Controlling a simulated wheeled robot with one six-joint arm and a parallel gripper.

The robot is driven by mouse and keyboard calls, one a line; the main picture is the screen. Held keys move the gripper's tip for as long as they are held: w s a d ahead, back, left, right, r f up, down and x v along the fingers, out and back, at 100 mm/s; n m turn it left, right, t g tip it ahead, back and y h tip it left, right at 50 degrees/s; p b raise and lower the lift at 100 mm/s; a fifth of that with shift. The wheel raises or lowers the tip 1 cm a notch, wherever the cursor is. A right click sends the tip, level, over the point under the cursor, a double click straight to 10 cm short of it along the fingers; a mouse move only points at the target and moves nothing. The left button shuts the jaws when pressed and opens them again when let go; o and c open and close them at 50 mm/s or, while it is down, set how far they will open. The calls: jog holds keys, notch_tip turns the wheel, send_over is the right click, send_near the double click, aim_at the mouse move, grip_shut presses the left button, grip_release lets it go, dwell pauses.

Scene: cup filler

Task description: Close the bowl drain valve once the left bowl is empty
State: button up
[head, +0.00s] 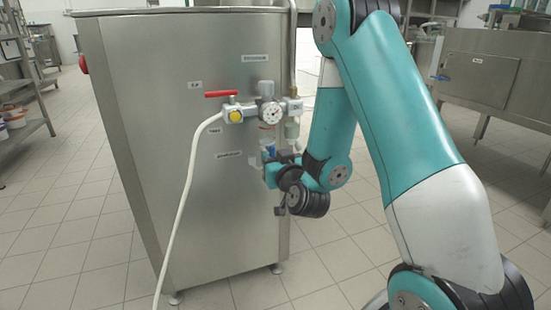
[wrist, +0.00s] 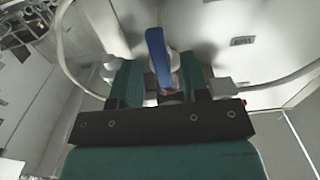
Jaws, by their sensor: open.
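A blue lever handle (wrist: 158,56) shows in the wrist view, upright between my two teal fingers, on a fitting that they partly hide. In the head view a small blue part (head: 268,146) shows just above my gripper (head: 269,163), below the gauge. My gripper, also in the wrist view (wrist: 160,72), is open with one finger on each side of the blue handle. I cannot tell whether either finger touches it. I cannot tell if this is the bowl drain valve. The left bowl and its contents are not visible.
A steel cabinet (head: 180,110) carries a red lever (head: 221,94), a yellow knob (head: 235,116) and a pressure gauge (head: 271,112) close above my gripper. A white hose (head: 187,190) hangs to the floor. Shelving (head: 20,75) stands at left. The tiled floor is mostly clear.

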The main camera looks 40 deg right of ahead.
jog(key=shift+a, duration=0.15)
grip_shut()
jog(key=shift+m, duration=0.4)
jog(key=m+b, duration=0.1)
jog(key=m, duration=0.4)
jog(key=m+b, duration=0.1)
jog(key=m, duration=0.5)
jog(key=a+r+m+b, duration=0.1)
jog(key=m, duration=0.5)
jog(key=shift+w, duration=0.1)
dwell(0.3)
